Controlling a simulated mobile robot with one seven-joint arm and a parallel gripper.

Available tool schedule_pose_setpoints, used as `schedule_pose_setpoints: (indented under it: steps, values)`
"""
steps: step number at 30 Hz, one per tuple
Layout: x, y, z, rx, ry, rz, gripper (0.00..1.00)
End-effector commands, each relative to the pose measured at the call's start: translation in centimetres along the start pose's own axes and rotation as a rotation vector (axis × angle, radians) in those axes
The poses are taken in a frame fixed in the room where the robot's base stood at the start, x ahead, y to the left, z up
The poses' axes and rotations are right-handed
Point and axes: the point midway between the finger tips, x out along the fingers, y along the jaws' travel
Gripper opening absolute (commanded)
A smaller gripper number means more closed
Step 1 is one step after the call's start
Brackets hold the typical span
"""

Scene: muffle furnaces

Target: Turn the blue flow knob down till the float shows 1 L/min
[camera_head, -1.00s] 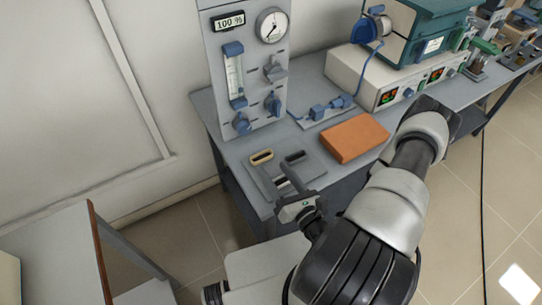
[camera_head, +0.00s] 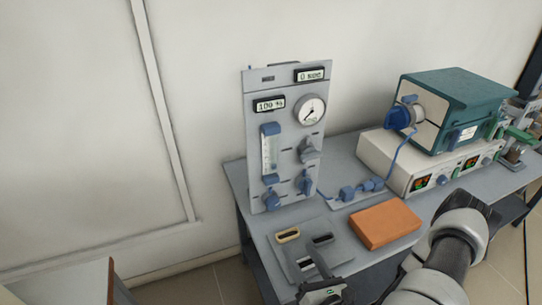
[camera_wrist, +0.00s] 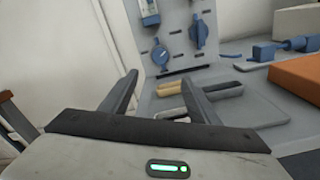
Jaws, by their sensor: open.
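The grey gas panel (camera_head: 290,190) stands upright at the back left of the bench. The flow tube (camera_head: 270,152) with blue ends is on its left side; its float is too small to read. The round blue flow knob (camera_head: 271,200) sits just under the tube. It also shows in the wrist view (camera_wrist: 160,54), ahead of my fingers. My gripper (camera_wrist: 158,80) is open and empty, with a finger on each side of the view. It is in front of the panel, near the bench's front edge, apart from the knob.
A blue valve handle (camera_head: 305,184) is right of the knob, with a grey knob (camera_head: 309,150) above. A grey tray (camera_head: 285,252) with slotted blocks lies before the panel. An orange block (camera_head: 385,223) and a furnace (camera_head: 455,105) are to the right.

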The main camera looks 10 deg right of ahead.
Motion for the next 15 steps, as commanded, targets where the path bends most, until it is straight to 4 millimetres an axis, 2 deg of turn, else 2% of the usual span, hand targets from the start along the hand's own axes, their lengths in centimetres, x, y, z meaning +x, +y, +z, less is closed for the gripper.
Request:
schedule_pose_setpoints:
  steps: [11,15]
  values:
    - [0.0,0.0,-0.1,-0.007,0.001,0.001,0.55]
    - [0.0,-0.3,-1.2,-0.142,0.012,0.011,0.55]
